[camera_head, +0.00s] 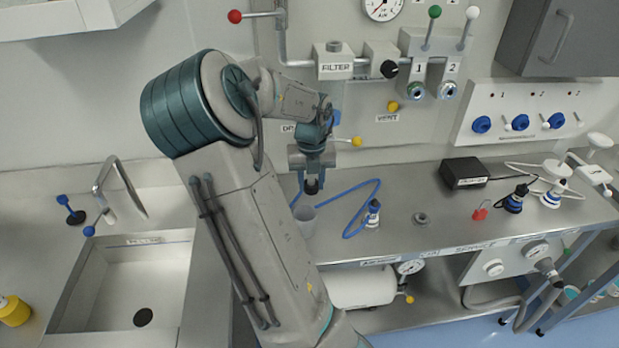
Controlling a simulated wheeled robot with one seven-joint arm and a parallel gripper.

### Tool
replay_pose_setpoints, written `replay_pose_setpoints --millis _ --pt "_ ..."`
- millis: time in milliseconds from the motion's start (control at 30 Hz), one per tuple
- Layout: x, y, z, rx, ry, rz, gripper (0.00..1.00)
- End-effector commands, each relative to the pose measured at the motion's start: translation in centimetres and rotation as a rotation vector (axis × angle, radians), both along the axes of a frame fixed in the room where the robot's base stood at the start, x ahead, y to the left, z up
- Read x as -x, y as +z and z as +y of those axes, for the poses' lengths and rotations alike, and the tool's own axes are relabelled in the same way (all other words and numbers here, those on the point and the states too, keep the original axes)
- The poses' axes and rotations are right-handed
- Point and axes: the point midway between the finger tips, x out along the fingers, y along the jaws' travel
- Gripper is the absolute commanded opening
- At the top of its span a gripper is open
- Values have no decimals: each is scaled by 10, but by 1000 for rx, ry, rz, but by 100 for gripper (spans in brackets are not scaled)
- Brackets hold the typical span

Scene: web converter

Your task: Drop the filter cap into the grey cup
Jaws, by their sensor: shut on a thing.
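My gripper (312,178) points down above the counter, just left of the picture's middle. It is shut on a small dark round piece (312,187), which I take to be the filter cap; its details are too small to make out. The grey cup (305,215) stands upright on the counter below my gripper. The held piece is just above the cup's rim in the picture, slightly right of its middle; the exact height gap cannot be told. The FILTER block (335,68) is on the wall behind.
A small grey ring-like part (421,219) sits farther right. A black box (464,173) stands at the back. A sink (135,275) is at left. Wall valves (418,90) stick out behind.

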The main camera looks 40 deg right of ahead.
Motion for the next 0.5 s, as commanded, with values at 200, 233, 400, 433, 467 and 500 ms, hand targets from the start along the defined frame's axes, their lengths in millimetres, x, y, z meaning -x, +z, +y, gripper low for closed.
replay_pose_setpoints --millis 200,233,400,433,467,500 --pt "0 -30 0 0 -1 0 8" --pt "0 -33 -1 0 -1 0 8" --pt "1 -45 -1 0 -3 0 8" --pt "1 -46 -1 0 -3 0 8" --pt "1 -47 -1 0 -3 0 8" --pt "1 -47 -1 0 -4 0 8"
